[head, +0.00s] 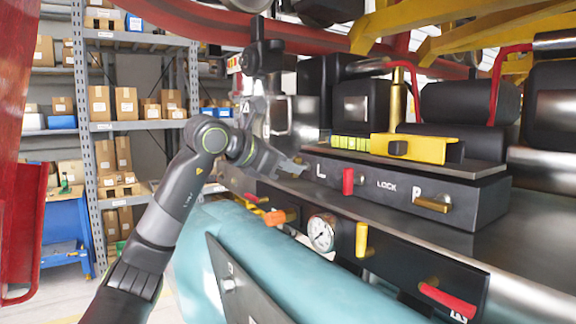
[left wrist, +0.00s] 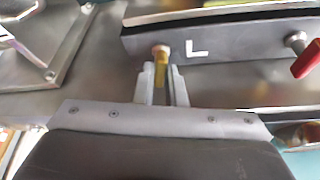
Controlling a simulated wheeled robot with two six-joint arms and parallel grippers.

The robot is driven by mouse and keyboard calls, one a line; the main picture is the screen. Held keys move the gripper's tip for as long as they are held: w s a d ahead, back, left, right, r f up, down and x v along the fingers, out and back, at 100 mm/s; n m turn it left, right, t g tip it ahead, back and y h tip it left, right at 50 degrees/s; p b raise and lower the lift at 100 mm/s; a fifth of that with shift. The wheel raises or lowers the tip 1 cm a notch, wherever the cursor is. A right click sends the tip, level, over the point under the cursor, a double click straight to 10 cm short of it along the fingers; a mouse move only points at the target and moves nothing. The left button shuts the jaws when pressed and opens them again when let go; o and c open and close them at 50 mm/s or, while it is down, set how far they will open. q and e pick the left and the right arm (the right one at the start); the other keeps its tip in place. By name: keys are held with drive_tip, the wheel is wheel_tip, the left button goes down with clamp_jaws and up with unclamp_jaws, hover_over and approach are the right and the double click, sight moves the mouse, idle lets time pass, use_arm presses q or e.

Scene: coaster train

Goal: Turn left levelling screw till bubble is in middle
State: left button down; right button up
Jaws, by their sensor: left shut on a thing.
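The left levelling screw (left wrist: 161,73) is a small brass handle on the dark bar left of the white L in the left wrist view. My left gripper (left wrist: 162,88) is shut on it, one finger on each side. In the head view my left gripper (head: 293,166) reaches the bar just left of the L and hides the screw. A yellow-green level vial (head: 350,142) lies on top of the dark block (head: 480,197); I cannot make out where its bubble is. My right gripper is not in view.
A red lock lever (head: 348,181) and a brass right screw (head: 432,204) stick out of the same block. Below are an orange handle (head: 275,217), a pressure gauge (head: 321,232), a yellow lever (head: 361,239) and a red lever (head: 447,300). Shelves with boxes stand at the left.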

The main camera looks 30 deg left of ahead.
use_arm(q)
drive_tip(key=c, duration=1.5)
unclamp_jaws()
drive_tip(key=shift+s+a, duration=0.1)
drive_tip(key=shift+s, duration=0.25)
drive_tip(key=b+v, duration=0.5)
drive_tip(key=v, duration=1.1)
drive_tip(key=shift+s+r, duration=0.15)
drive_tip(key=shift+s, duration=0.15)
